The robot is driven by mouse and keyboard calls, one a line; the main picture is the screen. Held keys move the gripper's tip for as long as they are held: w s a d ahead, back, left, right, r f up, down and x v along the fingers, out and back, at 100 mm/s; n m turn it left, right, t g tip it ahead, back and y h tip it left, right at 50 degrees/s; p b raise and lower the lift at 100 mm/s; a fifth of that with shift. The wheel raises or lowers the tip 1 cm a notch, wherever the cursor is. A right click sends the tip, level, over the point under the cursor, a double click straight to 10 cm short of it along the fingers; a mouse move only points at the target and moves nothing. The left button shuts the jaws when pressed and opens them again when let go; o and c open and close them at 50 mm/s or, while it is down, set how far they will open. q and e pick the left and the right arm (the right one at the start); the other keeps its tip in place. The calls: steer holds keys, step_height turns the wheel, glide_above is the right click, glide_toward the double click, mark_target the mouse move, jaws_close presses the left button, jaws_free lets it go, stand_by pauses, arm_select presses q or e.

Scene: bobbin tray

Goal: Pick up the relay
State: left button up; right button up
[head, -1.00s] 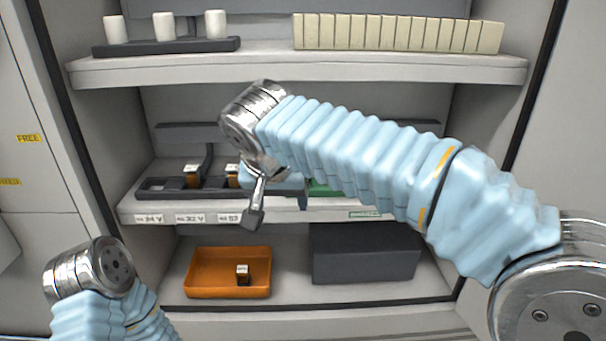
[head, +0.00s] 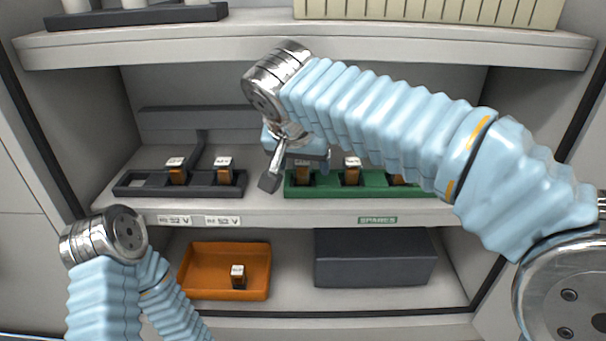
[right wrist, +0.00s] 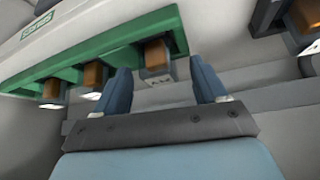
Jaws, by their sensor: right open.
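Brown relays with white tops stand in a green tray (head: 327,189) on the middle shelf: a left one (head: 303,172), a middle one (head: 351,170), and a right one (head: 398,179) partly hidden by my right arm. My right gripper (head: 298,166) is open at the left relay and partly covers it. In the right wrist view, the open fingers (right wrist: 160,66) have this relay (right wrist: 155,58) between them, with gaps on both sides. The other two relays show further left there. My left arm's wrist shows at lower left; its gripper fingers are not visible.
A dark tray (head: 200,190) left of the green one holds two relays. Below, an orange bin (head: 200,290) holds one relay, beside a dark grey box (head: 375,260). The upper shelf (head: 300,42) lies close above my right arm.

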steer(key=shift+w+f, duration=0.2)
steer(key=shift+f, duration=0.15)
steer(key=c, duration=1.2)
steer(key=shift+r, duration=0.15)
